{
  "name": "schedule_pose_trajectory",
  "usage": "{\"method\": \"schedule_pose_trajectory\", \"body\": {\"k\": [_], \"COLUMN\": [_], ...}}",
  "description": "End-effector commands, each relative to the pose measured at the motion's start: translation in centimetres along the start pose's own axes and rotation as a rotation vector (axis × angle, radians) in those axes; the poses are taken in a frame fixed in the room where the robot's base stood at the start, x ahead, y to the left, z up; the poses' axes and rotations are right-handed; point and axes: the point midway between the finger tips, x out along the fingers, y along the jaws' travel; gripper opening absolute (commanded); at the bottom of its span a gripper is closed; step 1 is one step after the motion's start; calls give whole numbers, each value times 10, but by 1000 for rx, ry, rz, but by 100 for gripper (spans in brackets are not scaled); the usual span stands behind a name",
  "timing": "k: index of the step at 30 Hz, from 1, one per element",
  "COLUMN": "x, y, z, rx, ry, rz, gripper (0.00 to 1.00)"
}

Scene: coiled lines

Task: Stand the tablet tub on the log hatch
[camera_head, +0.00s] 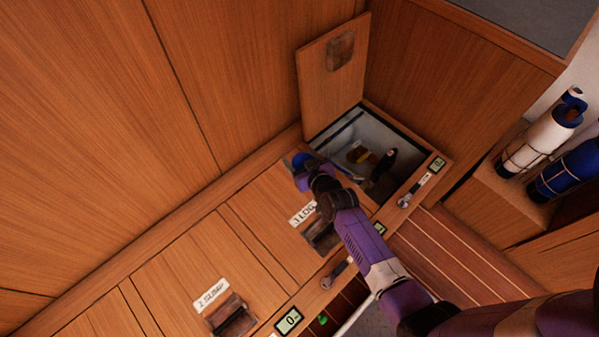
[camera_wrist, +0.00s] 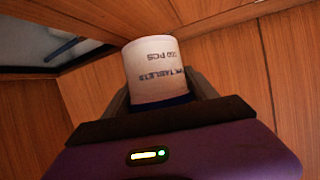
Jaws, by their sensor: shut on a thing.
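The tablet tub (camera_wrist: 155,72) is white with dark upside-down lettering and a blue end nearest my gripper, in the wrist view. My gripper (camera_wrist: 160,98) is shut on it, with a finger on each side. In the head view only a blue part of the tub (camera_head: 301,159) shows at the end of my purple arm. The log hatch (camera_head: 268,203) is a wooden panel with a white label and a recessed pull, partly hidden by my arm. The tub is over its upper right end; I cannot tell whether it touches.
Right of the log hatch is an open compartment (camera_head: 348,127) holding dark and yellow items, its lid (camera_head: 325,85) raised against the wall. The sump hatch (camera_head: 170,270) lies lower left. Wrenches (camera_head: 414,190) and small displays (camera_head: 289,320) line the front edge. White and blue bottles (camera_head: 541,130) stand at right.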

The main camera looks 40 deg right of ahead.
Motion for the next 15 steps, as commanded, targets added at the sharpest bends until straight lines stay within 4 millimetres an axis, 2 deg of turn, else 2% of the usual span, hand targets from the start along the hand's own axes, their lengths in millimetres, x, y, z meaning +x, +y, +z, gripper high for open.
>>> {"method": "schedule_pose_trajectory", "body": {"k": [2,8,15], "x": [6,10,25], "y": [0,0,-1], "z": [11,20,51], "rx": [-1,0,-1], "ry": [0,1,0], "rz": [-1,-1,-2], "gripper": [20,20,20]}}
